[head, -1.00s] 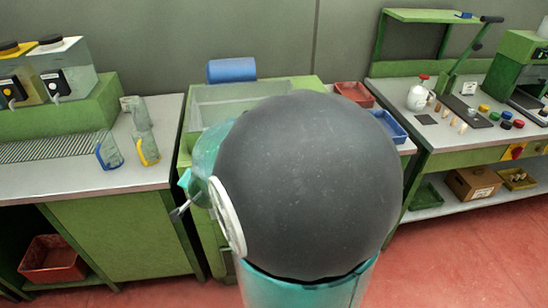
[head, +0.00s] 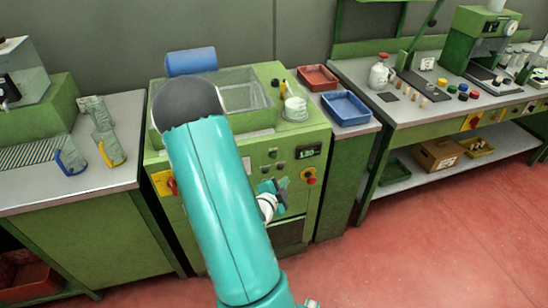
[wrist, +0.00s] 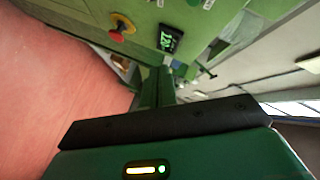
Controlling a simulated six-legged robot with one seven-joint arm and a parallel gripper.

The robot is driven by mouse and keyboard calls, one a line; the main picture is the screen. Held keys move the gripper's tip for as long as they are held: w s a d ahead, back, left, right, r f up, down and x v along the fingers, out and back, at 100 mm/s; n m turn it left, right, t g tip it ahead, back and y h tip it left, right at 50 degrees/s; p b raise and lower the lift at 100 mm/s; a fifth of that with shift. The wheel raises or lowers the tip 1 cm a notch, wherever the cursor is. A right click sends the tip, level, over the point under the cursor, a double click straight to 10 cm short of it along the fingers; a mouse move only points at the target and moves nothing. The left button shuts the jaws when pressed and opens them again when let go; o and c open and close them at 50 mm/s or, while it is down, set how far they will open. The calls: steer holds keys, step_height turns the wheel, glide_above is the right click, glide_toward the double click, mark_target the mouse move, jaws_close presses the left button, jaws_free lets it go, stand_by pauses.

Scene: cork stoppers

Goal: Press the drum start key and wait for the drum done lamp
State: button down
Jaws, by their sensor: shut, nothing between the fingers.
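The green drum machine (head: 245,150) stands in the middle of the head view, with a clear-lidded box on top. I cannot read which is the start key or the done lamp, or whether the lamp is lit. My gripper (head: 281,186) is shut and empty, low in front of the panel.
A red tray (head: 318,77) and a blue tray (head: 346,108) lie right of the machine. A blue cylinder (head: 192,62) is behind its top. A bench with stoppers is at right; red floor (head: 440,240) is open.

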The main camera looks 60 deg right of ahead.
mark_target(274, 156)
steer(key=shift+w+d, duration=0.1)
steer(key=w+d, duration=0.6)
stand_by(0.5)
steer(key=shift+w+d, duration=0.1)
steer(key=shift+w, duration=0.05)
stand_by(1.7)
steer(key=shift+w+d, duration=0.25)
steer(key=shift+w+d, duration=0.3)
stand_by(0.9)
steer(key=shift+s+a, duration=0.1)
steer(key=shift+a, duration=0.05)
steer(key=shift+s+a, duration=0.5)
